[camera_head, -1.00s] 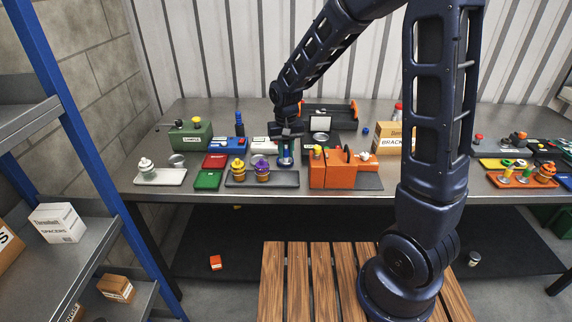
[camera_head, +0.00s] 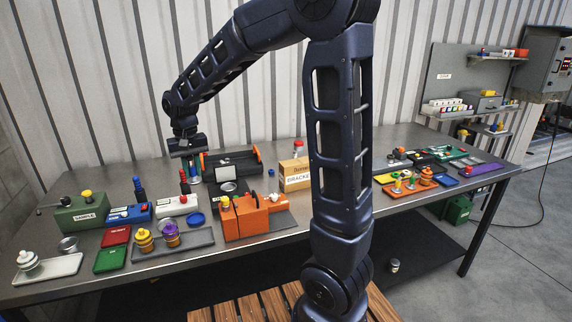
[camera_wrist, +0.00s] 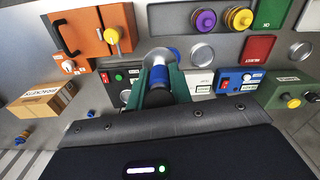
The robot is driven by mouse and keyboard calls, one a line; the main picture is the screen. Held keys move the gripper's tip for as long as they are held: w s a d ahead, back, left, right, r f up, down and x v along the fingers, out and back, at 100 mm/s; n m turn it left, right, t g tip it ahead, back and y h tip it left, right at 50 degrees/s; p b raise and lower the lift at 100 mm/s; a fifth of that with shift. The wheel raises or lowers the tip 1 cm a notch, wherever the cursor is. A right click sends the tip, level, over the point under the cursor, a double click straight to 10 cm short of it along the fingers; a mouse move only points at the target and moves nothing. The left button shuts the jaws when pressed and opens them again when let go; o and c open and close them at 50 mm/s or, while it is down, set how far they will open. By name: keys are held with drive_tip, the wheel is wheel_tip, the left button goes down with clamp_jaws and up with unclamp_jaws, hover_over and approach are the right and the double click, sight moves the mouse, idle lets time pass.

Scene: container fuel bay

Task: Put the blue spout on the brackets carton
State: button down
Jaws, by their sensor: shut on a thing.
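My gripper (camera_head: 195,172) is above the back half of the bench, left of the dark machine. Its teal fingers are shut on the blue spout (camera_wrist: 180,88), a blue round piece with a pale grey end in the wrist view. The fingers hide part of it, and it is barely visible in the head view. The brackets carton (camera_head: 295,178) is a tan box with a white label, standing on the bench to the right of my gripper. It also shows in the wrist view (camera_wrist: 42,98), at the left. Its visible top looks bare.
An orange machine (camera_head: 245,218) and a dark machine (camera_head: 228,165) stand between my gripper and the carton. A red-capped bottle (camera_head: 298,149) stands behind the carton. A small blue piece (camera_head: 271,172) lies left of it. A blue disc (camera_head: 196,219) lies below my gripper.

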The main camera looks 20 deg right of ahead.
drive_tip(key=w+d+r+m, duration=0.3)
drive_tip(key=w+d+m, duration=0.2)
drive_tip(key=w+d, duration=0.45)
wheel_tip(320, 180, up, 8)
drive_tip(key=m, duration=1.2)
hover_over(300, 161)
drive_tip(key=f, duration=1.9)
drive_tip(key=shift+w, duration=0.2)
drive_tip(key=shift+f, duration=0.15)
drive_tip(key=c, duration=1.3)
unclamp_jaws()
drive_tip(key=shift+o, duration=0.2)
